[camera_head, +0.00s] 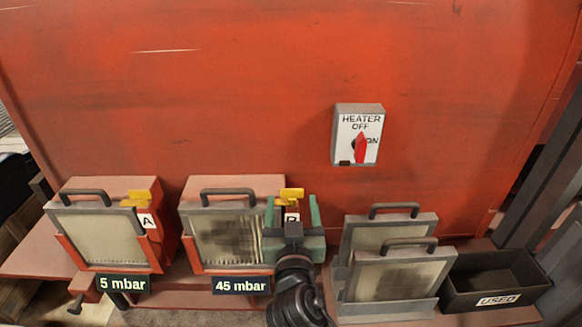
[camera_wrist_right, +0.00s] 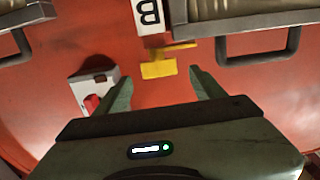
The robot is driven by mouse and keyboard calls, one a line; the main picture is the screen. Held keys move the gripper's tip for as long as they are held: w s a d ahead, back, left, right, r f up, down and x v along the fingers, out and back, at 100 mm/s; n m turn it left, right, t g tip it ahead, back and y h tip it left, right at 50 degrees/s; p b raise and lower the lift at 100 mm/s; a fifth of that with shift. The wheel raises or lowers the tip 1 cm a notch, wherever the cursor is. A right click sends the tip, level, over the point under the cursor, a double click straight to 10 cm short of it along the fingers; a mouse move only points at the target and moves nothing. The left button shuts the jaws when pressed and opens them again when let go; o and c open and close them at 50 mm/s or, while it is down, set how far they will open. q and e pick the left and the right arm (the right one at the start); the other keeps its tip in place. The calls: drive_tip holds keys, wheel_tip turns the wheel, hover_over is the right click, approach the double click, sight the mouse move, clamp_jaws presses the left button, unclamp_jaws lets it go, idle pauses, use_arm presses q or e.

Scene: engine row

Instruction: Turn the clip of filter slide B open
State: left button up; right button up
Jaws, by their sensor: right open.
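Filter slide B (camera_head: 225,240) sits in the red housing above the 45 mbar plate, its mesh darkly stained, with a dark handle (camera_head: 228,191) on top. Its yellow clip (camera_head: 291,194) is at the housing's upper right; it also shows in the right wrist view (camera_wrist_right: 158,69), above the B label (camera_wrist_right: 149,12) seen upside down. My right gripper (camera_head: 292,208) is open, its two green fingers on either side of the clip, with gaps to it in the wrist view. Contact cannot be seen. The gripper partly hides the B label. My left gripper is not in view.
Filter slide A (camera_head: 100,240), with its yellow clip (camera_head: 137,199), stands at left above the 5 mbar plate. Two filters (camera_head: 395,275) stand in a holder at right, beside a black USED bin (camera_head: 495,283). A heater switch (camera_head: 358,136) marked OFF/ON is on the red wall.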

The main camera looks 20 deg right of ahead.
sight(292, 190)
drive_tip(key=shift+w+d+r, duration=0.1)
drive_tip(key=shift+w+r, duration=0.05)
drive_tip(key=shift+w, duration=0.2)
drive_tip(key=shift+w+d+r, duration=0.1)
drive_tip(key=shift+w, duration=0.25)
drive_tip(key=p+x, duration=0.1)
drive_tip(key=x, duration=0.2)
drive_tip(key=shift+r+p, duration=0.3)
drive_tip(key=shift+p, duration=0.1)
drive_tip(key=x, duration=0.2)
drive_tip(key=shift+w+d+f+p, duration=0.1)
drive_tip(key=shift+w+f+p, duration=0.1)
drive_tip(key=shift+w+p, duration=0.1)
drive_tip(key=shift+w+d+f, duration=0.1)
drive_tip(key=shift+w, duration=0.25)
drive_tip(key=c, duration=1.4)
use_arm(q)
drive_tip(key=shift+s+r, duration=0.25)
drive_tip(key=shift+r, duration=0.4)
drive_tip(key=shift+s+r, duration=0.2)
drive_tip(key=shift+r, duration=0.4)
use_arm(e)
drive_tip(key=shift+o, duration=0.2)
